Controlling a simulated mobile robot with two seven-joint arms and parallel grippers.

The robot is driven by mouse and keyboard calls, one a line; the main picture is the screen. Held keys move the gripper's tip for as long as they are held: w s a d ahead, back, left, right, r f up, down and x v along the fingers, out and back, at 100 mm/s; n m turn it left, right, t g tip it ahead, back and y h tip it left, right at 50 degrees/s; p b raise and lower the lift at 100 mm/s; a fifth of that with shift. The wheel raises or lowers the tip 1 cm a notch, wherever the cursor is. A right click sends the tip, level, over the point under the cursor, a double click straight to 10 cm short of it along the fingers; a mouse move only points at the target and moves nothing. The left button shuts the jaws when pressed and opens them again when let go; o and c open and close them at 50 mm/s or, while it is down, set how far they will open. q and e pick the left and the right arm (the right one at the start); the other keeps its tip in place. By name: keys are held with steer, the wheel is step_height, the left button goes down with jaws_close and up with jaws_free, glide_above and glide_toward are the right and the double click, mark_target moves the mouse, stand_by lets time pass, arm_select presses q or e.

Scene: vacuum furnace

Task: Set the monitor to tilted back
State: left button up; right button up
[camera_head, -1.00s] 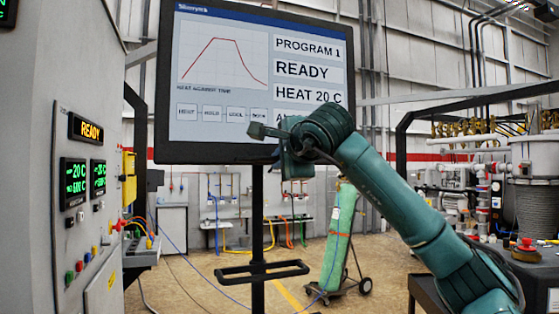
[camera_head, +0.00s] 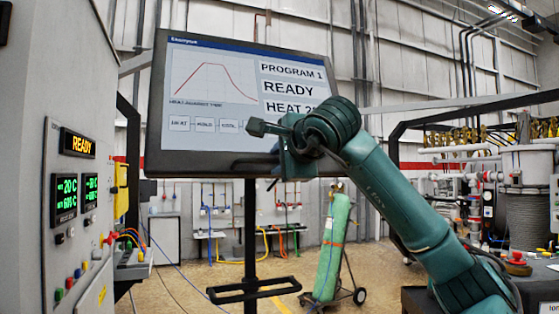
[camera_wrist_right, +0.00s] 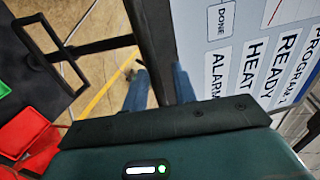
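The monitor (camera_head: 205,160) stands on a dark post (camera_head: 250,215), left of centre in the head view. The exact contact is partly hidden. My left gripper is not in view.
A grey furnace cabinet (camera_head: 25,150) with lit displays stands close on the left. A green gas cylinder (camera_head: 333,245) on a trolley stands behind the monitor. Pipework and a pump unit (camera_head: 525,200) are on the right.

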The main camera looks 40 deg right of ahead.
steer(key=b+v, duration=0.2)
steer(key=v, duration=1.1)
